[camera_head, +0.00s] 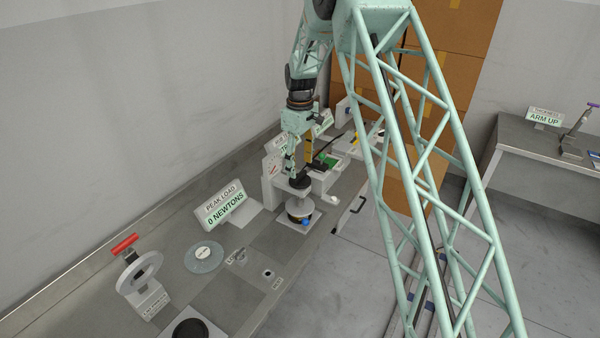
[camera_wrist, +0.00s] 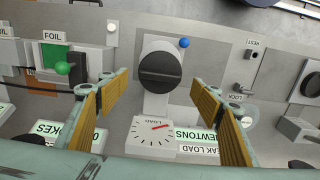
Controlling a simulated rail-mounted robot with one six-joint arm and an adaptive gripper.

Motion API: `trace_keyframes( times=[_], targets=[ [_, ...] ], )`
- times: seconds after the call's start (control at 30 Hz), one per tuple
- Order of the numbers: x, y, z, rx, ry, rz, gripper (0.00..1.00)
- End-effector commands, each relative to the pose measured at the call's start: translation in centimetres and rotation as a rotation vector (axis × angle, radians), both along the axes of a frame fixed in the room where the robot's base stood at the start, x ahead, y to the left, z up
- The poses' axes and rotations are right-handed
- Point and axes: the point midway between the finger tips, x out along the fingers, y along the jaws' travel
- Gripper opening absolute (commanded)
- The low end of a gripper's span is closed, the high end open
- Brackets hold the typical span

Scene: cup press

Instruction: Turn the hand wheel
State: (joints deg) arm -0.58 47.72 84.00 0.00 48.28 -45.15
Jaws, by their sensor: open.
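A black round knob with a raised bar across it, which looks like the hand wheel (camera_head: 299,182), tops the press. In the wrist view the wheel (camera_wrist: 160,72) lies between and beyond my fingertips, with a blue ball (camera_wrist: 184,43) beside it. My gripper (camera_head: 299,163) points down just above the wheel; its yellow-padded fingers (camera_wrist: 160,88) are wide apart with nothing between them. I cannot tell any contact with the wheel. A white load dial (camera_wrist: 150,132) with a red needle stands near the wheel.
The peak load sign (camera_head: 222,203) reads 0 newtons. A foil station with a green block (camera_wrist: 55,56) stands left of the press in the wrist view. A grey ring with a red handle (camera_head: 125,244) stands at the bench's near left. A second bench (camera_head: 535,150) is at right.

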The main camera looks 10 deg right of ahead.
Motion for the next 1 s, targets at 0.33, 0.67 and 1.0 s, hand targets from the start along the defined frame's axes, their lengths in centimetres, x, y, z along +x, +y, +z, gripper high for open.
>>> trace_keyframes(
  times=[0.33, 0.67, 1.0],
  targets=[
    [0.0, 0.0, -3.4, 0.0, 0.001, 0.0, 0.59],
    [0.0, 0.0, -4.3, 0.0, 0.0, 0.0, 0.59],
    [0.0, 0.0, -4.2, 0.0, 0.0, 0.0, 0.45]
  ],
)
